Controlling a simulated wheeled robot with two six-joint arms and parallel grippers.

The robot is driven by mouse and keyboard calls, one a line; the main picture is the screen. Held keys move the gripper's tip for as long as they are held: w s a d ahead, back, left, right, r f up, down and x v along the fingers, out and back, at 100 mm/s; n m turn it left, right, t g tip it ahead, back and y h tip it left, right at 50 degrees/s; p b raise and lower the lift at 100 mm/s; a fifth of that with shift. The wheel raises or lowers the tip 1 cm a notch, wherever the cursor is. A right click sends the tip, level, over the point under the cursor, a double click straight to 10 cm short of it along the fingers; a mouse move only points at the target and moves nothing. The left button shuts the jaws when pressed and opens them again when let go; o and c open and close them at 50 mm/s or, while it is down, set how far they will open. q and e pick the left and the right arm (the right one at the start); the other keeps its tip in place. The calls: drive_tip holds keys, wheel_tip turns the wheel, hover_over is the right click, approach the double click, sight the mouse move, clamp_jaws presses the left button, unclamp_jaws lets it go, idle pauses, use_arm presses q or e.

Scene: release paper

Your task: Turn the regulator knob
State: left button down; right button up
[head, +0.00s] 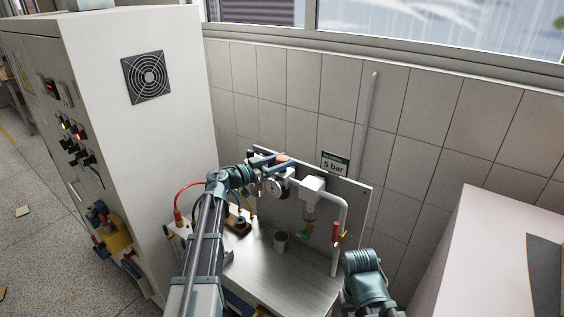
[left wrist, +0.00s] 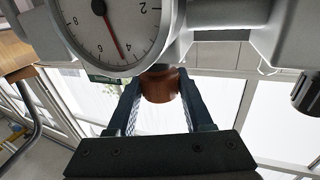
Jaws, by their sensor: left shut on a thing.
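The orange-brown regulator knob (head: 282,158) is at the top of the pipe assembly on the back panel. It also shows in the left wrist view (left wrist: 160,86), between the two fingers. My left gripper (head: 266,160) is shut on the knob, with a finger on each side. The round white pressure gauge (head: 271,187) is just below the knob. In the left wrist view the gauge (left wrist: 104,28) appears upside down, and its red needle points between 4 and 6. A sign (head: 335,162) to the right reads 5 bar. My right arm shows at the lower right, but its fingers do not.
White pipes (head: 341,212) and a red-handled valve (head: 336,232) are right of the gauge. A grey cup (head: 281,240) stands on the metal bench (head: 296,272). A tall white cabinet (head: 150,135) is on the left, and a pale box (head: 485,255) is on the right.

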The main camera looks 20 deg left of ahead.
idle(0.5)
use_arm(q)
drive_tip(key=shift+c, duration=1.5)
unclamp_jaws()
drive_tip(key=v, duration=1.3)
drive_tip(key=shift+s+a, duration=0.2)
drive_tip(key=shift+a, duration=0.15)
